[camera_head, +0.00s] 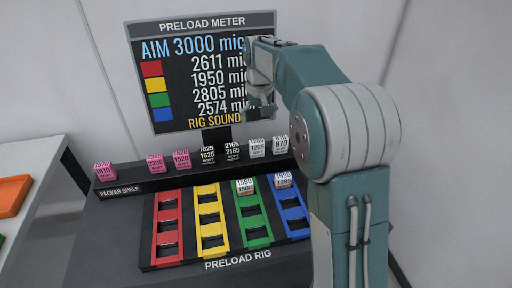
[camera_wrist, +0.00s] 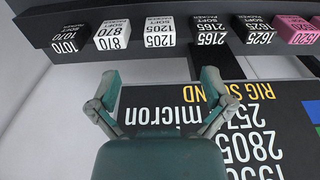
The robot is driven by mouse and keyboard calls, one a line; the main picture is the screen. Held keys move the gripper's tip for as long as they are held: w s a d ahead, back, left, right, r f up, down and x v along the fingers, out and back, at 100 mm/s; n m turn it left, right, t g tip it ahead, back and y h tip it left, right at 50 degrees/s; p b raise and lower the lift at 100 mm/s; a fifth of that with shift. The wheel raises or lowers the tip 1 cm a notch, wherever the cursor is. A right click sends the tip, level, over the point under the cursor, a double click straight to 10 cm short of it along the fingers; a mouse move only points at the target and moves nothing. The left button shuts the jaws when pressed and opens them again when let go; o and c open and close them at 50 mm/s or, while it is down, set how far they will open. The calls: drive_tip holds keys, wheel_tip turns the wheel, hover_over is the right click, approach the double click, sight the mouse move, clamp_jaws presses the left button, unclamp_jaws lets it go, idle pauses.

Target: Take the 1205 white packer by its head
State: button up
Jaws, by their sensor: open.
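The 1205 white packer (camera_head: 257,148) stands on the packer shelf, second from the right among the packers visible in the head view. It also shows upside down in the wrist view (camera_wrist: 160,32), between the white 870 packer (camera_wrist: 112,34) and the black 2165 packer (camera_wrist: 209,30). My gripper (camera_head: 258,75) is in front of the meter screen, above the shelf. In the wrist view my gripper (camera_wrist: 161,76) is open and empty, its fingers spread either side of the 1205 packer's line, apart from it.
The packer shelf (camera_head: 135,189) also holds pink and black packers close together. Below it, the preload rig has red, yellow, green and blue rails (camera_head: 168,225); one packer sits on green (camera_head: 244,186), one on blue (camera_head: 283,180). The meter screen (camera_head: 190,100) stands behind, reading "RIG SOUND".

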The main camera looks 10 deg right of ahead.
sight(256, 147)
drive_tip(key=shift+g, duration=0.3)
drive_tip(key=w+f, duration=0.3)
drive_tip(key=shift+w, duration=0.15)
wheel_tip(256, 147, down, 11)
drive_tip(key=shift+w, duration=0.15)
drive_tip(key=c, duration=1.1)
